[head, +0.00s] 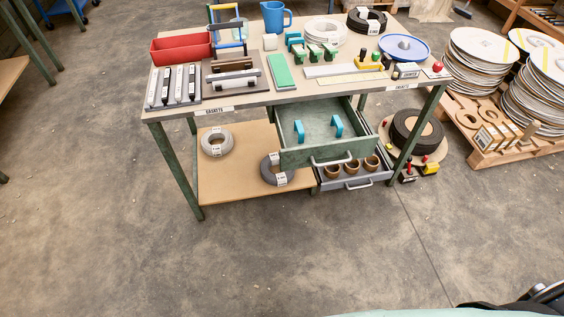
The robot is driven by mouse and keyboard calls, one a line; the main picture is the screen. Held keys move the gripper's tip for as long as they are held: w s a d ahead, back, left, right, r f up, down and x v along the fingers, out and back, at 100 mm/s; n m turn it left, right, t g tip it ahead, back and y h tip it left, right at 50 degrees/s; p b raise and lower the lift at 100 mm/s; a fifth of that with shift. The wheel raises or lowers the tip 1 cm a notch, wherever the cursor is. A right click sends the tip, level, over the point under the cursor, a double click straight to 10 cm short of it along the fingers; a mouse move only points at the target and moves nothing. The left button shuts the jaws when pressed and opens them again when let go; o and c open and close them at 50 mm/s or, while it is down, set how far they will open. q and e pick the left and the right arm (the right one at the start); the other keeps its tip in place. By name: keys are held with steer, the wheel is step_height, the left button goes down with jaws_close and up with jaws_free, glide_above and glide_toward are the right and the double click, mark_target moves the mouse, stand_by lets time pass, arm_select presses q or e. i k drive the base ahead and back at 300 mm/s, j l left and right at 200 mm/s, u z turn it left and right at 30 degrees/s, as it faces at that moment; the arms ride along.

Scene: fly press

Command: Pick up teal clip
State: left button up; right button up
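Two teal clips lie in the open green drawer under the workbench in the head view. One teal clip (299,130) is on the left side of the drawer, and another teal clip (337,126) is to its right. Both look like bent, arched pieces and stand apart from each other. Several teal pieces (294,40) also stand on the bench top; I cannot tell whether they are clips. My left gripper is not in view. A dark part of my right arm or gripper shows at the bottom right corner, far from the bench; its fingers cannot be made out.
The drawer (330,154) is pulled out above a grey tray with brown rings (352,166). The bench top (225,101) is crowded, with a red bin (180,50) and a blue jug (275,17). Stacked discs (482,75) stand at right. The floor in front is clear.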

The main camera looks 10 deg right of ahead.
mark_target(298, 127)
steer(key=i+j+z, duration=0.6)
steer(key=j, duration=0.25)
